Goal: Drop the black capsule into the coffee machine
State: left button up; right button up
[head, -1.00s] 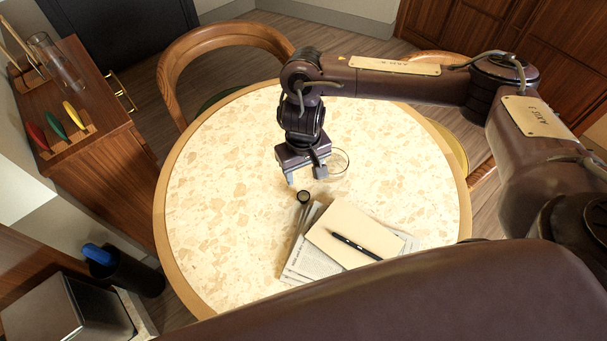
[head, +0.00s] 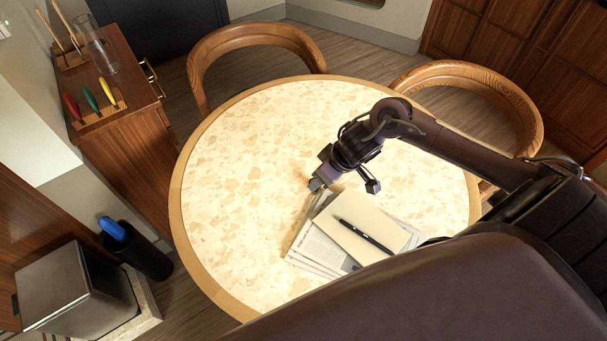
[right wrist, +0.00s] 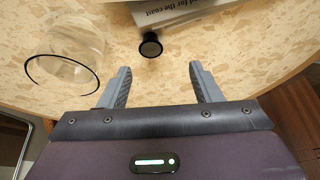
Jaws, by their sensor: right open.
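The black capsule (right wrist: 150,46) sits on the table near the papers in the right wrist view, just beyond my fingertips and between their lines. It is hidden behind my gripper in the head view. My right gripper (head: 344,185) is low over the table beside the papers; its two grey fingers in the wrist view (right wrist: 160,76) are spread, with nothing between them. I cannot make out a coffee machine in either view. My left gripper is not in view.
The round table (head: 240,160) is clear on its left. A notepad (head: 350,222) with a black pen lies on newspapers (head: 315,250). A clear glass (right wrist: 70,45) stands left of my fingers. Wooden chairs (head: 255,38) surround the table. A steel box (head: 75,290) stands lower left.

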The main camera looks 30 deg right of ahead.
jog(key=shift+d+f, duration=0.1)
jog(key=shift+d, duration=0.25)
jog(key=shift+w+f, duration=0.1)
jog(key=shift+f, duration=0.15)
jog(key=x, duration=0.3)
jog(key=shift+w+d+r, duration=0.1)
jog(key=shift+w+d, duration=0.05)
jog(key=shift+w, duration=0.1)
jog(key=x, duration=0.3)
jog(key=shift+w+f+b, duration=0.2)
jog(key=shift+b, duration=0.15)
jog(key=shift+w+f, duration=0.2)
jog(key=shift+f, duration=0.15)
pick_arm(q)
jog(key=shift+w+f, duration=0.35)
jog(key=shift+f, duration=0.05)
pick_arm(e)
jog(key=c, duration=1.1)
jog(key=shift+r, duration=0.1)
